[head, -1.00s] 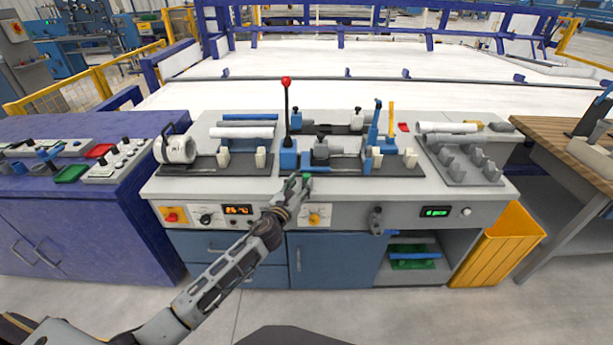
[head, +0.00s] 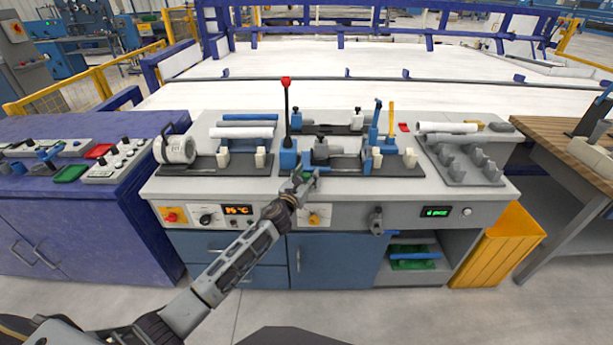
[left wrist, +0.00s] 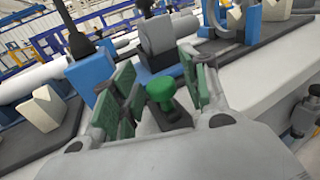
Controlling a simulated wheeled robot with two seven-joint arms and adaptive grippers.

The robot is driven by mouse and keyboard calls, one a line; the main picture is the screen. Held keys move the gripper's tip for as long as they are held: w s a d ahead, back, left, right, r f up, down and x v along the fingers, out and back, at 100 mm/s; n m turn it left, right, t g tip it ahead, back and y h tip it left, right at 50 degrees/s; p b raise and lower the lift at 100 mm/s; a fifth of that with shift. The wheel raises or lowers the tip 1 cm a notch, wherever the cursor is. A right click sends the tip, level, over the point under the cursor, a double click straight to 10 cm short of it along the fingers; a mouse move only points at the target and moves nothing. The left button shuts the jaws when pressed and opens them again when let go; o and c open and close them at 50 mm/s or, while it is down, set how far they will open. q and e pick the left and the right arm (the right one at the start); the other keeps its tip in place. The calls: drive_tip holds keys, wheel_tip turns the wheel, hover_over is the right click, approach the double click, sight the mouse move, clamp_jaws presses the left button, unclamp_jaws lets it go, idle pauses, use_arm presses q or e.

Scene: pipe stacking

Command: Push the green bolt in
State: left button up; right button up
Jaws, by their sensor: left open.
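The green bolt (left wrist: 161,91) has a round green knob on top and stands on a dark base at the front of the grey clamp machine. My left gripper (left wrist: 160,72) is open, with its green-padded fingers on either side of the knob. I see a gap on each side of it. In the head view, my left gripper (head: 304,174) is over the front edge of the bench, at the middle of the machine, and mostly hides the bolt there. My right gripper is not in view.
A red-knobbed lever (head: 287,110) rises from the blue block just behind my left gripper. Cream V-blocks (head: 260,157) stand to the left and white pipes (head: 241,132) lie behind. A grey rack (head: 470,165) sits to the right.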

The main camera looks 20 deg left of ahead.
use_arm(q)
drive_tip(key=shift+c, duration=0.4)
clamp_jaws()
drive_tip(key=shift+w+a, duration=0.2)
drive_tip(key=shift+w, duration=0.45)
drive_tip(key=shift+w+a, duration=0.15)
drive_tip(key=shift+w, duration=0.45)
drive_tip(key=shift+a+r, duration=0.15)
drive_tip(key=shift+r, duration=0.05)
drive_tip(key=shift+c, duration=1.6)
unclamp_jaws()
drive_tip(key=shift+w, duration=0.1)
drive_tip(key=o, duration=0.4)
drive_tip(key=shift+w+f, duration=0.15)
drive_tip(key=shift+f, duration=0.05)
